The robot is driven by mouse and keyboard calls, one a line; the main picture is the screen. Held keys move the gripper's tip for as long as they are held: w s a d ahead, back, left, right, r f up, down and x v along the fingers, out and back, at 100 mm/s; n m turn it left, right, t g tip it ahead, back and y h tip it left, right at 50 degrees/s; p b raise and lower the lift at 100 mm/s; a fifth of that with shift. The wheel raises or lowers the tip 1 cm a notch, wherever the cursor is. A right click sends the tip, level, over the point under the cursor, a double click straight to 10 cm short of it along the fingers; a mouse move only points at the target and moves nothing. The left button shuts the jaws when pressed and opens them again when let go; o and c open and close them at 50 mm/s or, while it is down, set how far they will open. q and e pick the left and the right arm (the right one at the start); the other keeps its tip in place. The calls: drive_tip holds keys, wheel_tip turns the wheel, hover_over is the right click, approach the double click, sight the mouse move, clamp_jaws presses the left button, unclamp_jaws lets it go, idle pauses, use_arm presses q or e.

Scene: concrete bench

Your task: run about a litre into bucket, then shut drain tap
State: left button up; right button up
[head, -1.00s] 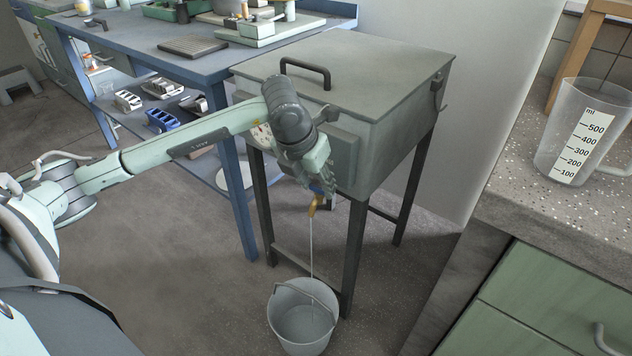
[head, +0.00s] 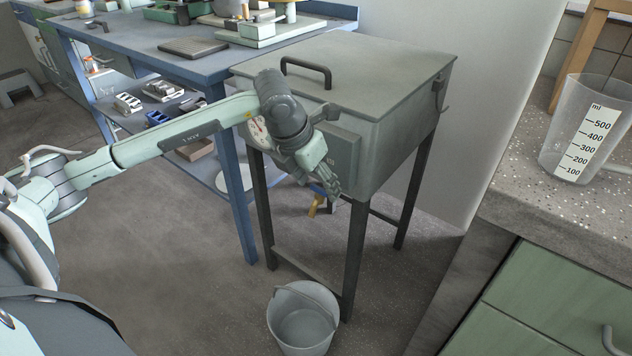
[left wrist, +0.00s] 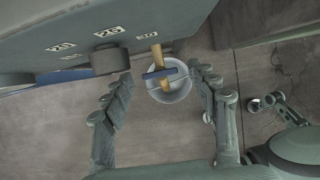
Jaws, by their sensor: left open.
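The grey bucket (head: 282,322) stands on the floor below the tank's tap; its water level is hard to make out. The brass drain tap (head: 314,207) sticks out under the grey tank (head: 400,125), partly hidden behind my left gripper (head: 328,182). In the left wrist view the tap (left wrist: 157,54) has a blue lever (left wrist: 160,73) lying crosswise over its spout, with the bucket (left wrist: 181,93) below. My left gripper (left wrist: 163,88) is open, its fingers either side of the tap and apart from the lever. No water stream shows.
A blue workbench (head: 215,65) with a lower shelf stands left of the tank. A clear measuring jug (head: 555,140) stands on the speckled worktop (head: 520,205) at right. The tank's dark legs (head: 354,260) flank the space above the bucket.

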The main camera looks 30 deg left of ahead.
use_arm(q)
drive_tip(key=v, duration=1.2)
idle(0.4)
